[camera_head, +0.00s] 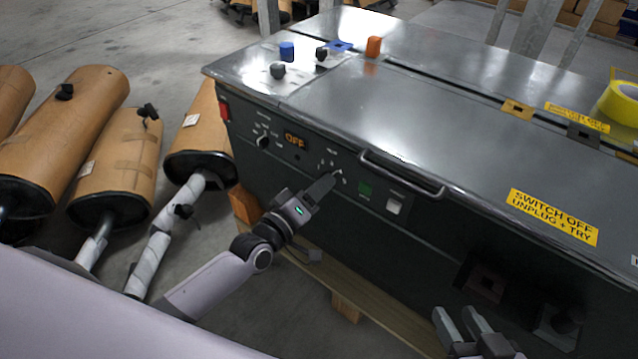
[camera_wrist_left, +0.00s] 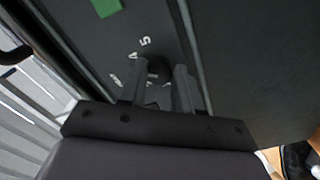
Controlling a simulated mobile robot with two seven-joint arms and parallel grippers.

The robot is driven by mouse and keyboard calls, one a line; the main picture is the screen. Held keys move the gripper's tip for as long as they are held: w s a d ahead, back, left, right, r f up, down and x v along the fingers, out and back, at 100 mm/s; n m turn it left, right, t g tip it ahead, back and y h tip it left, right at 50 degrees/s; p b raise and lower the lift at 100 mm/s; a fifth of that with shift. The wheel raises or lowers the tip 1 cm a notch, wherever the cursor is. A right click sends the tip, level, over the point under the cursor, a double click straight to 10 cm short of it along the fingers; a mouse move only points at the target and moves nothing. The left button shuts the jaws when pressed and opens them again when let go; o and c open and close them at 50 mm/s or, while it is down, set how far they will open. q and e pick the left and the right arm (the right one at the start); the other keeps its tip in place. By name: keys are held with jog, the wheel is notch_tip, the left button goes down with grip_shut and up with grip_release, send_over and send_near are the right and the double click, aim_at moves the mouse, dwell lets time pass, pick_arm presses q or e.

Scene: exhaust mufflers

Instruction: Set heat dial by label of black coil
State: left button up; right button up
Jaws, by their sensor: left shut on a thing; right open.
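The heat dial (camera_wrist_left: 158,72) is a dark round knob with white numbers around it, one reading 5, on the machine's front panel. My left gripper (camera_head: 331,180) reaches this dial and is shut on it. In the left wrist view its two fingers (camera_wrist_left: 163,90) lie on either side of the knob. The dial's pointer is hidden by the fingers. My right gripper (camera_head: 464,322) is open and empty at the lower right, in front of the machine. A small black piece (camera_head: 321,54) stands on the machine top; I cannot tell if it is the black coil or read a label on it.
The front panel has another knob (camera_head: 263,142), an orange display reading OFF (camera_head: 295,141), a green button (camera_head: 365,190) and a white switch (camera_head: 393,206). A bar handle (camera_head: 400,176) sticks out nearby. Yellow tape (camera_head: 622,103) lies on top.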

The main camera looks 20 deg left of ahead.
pick_arm(q)
jog(key=shift+m, duration=0.8)
pick_arm(e)
jog(key=shift+s+d+r, duration=0.1)
jog(key=shift+d+r, duration=0.05)
jog(key=shift+d, duration=0.25)
jog(key=shift+s, duration=0.15)
pick_arm(q)
jog(key=o, duration=1)
pick_arm(e)
jog(key=shift+a, duration=0.1)
pick_arm(q)
jog(key=shift+o, duration=0.2)
jog(key=shift+p, duration=0.3)
jog(key=p+v, duration=0.2)
jog(key=v, duration=0.5)
pick_arm(e)
jog(key=shift+s+d+h, duration=0.25)
jog(key=shift+d+h, duration=0.25)
jog(key=shift+d, duration=0.2)
